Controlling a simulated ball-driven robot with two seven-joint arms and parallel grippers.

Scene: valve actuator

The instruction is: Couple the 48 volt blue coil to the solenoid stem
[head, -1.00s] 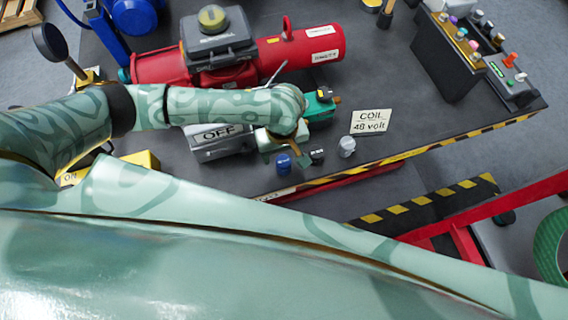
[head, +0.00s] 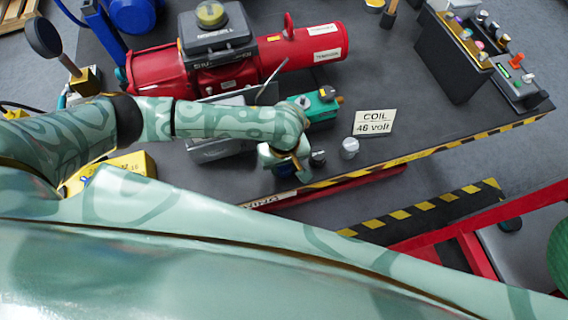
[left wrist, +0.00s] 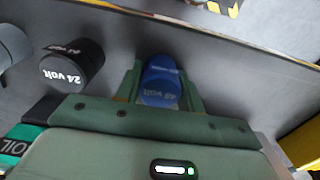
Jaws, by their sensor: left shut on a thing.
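The blue coil marked 48 volt (left wrist: 160,85) sits between the green fingers of my left gripper (left wrist: 163,92) in the left wrist view. That gripper is shut on it. In the head view, my left gripper (head: 286,170) is low at the table's front edge, largely hiding the coil. A teal valve block (head: 318,104) with a small yellow and dark part lies just behind my left wrist. I cannot make out the solenoid stem for certain. My right gripper is not in view.
A black 24 volt coil (left wrist: 72,65) stands beside the held coil, with a grey one (head: 349,148) further right. A card (head: 374,122) reads COIL 48 volt. A red actuator (head: 240,70) lies behind. A black box with knobs (head: 455,60) stands at right.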

